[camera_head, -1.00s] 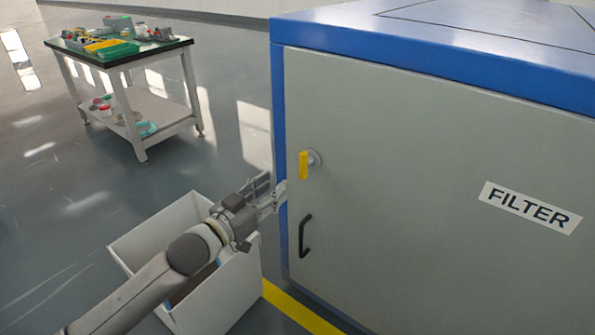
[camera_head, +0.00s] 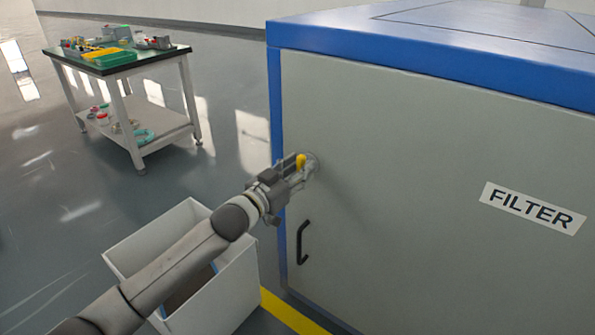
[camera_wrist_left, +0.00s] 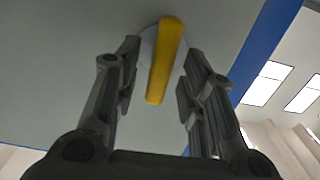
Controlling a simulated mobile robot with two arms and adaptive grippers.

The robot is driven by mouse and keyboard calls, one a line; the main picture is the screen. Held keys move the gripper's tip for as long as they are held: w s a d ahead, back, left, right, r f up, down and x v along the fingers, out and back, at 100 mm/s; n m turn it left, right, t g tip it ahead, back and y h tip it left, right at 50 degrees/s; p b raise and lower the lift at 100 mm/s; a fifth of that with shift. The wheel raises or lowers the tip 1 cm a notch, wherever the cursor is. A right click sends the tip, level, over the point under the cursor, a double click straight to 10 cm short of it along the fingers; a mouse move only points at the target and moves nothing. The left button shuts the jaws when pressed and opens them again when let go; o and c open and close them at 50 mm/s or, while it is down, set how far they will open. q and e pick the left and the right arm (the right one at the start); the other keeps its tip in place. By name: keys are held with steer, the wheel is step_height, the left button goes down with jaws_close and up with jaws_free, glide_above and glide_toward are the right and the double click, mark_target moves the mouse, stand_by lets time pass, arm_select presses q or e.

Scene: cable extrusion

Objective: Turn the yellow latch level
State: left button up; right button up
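The yellow latch (camera_head: 301,160) is on the grey door of the blue-framed filter cabinet (camera_head: 400,180), near the door's left edge. In the left wrist view the latch (camera_wrist_left: 164,62) is a long bar on a round pale base, close to upright with a slight tilt. My left gripper (camera_head: 300,168) is at the latch. In the left wrist view my left gripper (camera_wrist_left: 157,92) is open, one finger on each side of the latch, with a visible gap on both sides. The head view hides part of the latch behind the fingers. My right gripper is not in view.
A black door handle (camera_head: 302,243) is below the latch. A white open box (camera_head: 235,290) stands on the floor under my left arm. A table with tools (camera_head: 120,65) stands at the back left. The floor between is clear.

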arm_select(q)
steer(key=shift+c, duration=0.3)
jaws_close()
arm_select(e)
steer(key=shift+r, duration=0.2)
arm_select(q)
steer(key=m+p, duration=0.3)
steer(key=m, duration=0.1)
steer(key=shift+s+d+m+p, duration=0.1)
steer(key=shift+d+m+p, duration=0.05)
steer(key=shift+m+p, duration=0.2)
steer(key=shift+s+d+f+m+p, duration=0.15)
steer(key=shift+m+p, duration=0.35)
steer(key=shift+m, duration=1.7)
steer(key=shift+w+f+m+p, duration=0.15)
steer(key=shift+m+p, duration=0.4)
steer(key=shift+m, duration=1.7)
steer(key=shift+s+d+f+m+p, duration=0.15)
steer(key=shift+m+p, duration=0.35)
steer(key=shift+m, duration=1.7)
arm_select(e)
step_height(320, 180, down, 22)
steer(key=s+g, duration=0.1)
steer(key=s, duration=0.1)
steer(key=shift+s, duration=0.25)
arm_select(q)
steer(key=shift+a, duration=0.1)
